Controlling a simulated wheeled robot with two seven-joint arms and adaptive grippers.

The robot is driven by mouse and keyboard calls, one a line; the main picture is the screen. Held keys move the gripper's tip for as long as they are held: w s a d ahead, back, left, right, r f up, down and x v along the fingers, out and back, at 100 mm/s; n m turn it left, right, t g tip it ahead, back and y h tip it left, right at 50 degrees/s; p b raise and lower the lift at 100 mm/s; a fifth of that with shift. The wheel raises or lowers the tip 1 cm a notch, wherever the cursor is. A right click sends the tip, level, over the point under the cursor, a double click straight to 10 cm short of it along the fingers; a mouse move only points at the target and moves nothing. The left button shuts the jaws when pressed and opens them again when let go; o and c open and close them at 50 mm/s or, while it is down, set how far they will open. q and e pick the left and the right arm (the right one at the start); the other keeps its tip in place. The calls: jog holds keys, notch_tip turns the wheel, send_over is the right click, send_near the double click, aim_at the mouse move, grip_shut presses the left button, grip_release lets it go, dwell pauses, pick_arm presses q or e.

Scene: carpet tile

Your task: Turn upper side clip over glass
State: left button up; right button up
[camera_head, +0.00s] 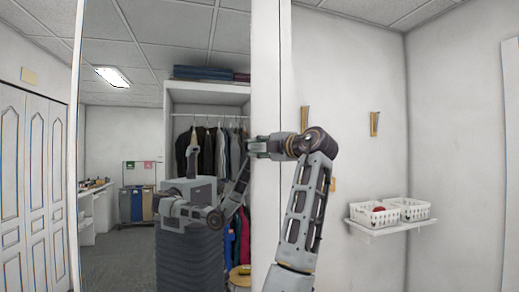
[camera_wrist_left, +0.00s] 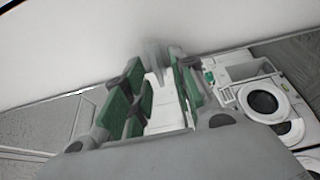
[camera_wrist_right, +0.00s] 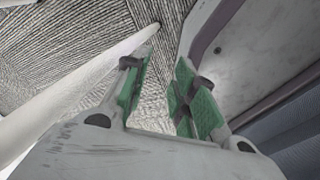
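The glass is a tall mirror (camera_head: 120,170) that reflects the room and part of my own body. Its right edge meets a white upright strip (camera_head: 270,60). No clip shows clearly in the head view. My right gripper (camera_wrist_right: 160,85) is open and empty, with carpet behind it.
A white wall shelf (camera_head: 385,229) at the right holds two white baskets (camera_head: 374,214). Gold-coloured wall pieces (camera_head: 375,123) are fixed on the wall right of the mirror. White panelled doors (camera_head: 35,175) stand at the far left. A pale bar (camera_wrist_right: 75,95) slants beside my right gripper.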

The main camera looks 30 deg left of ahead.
pick_arm(q)
jog(key=v, duration=1.2)
jog(key=shift+r, duration=0.1)
dwell(0.6)
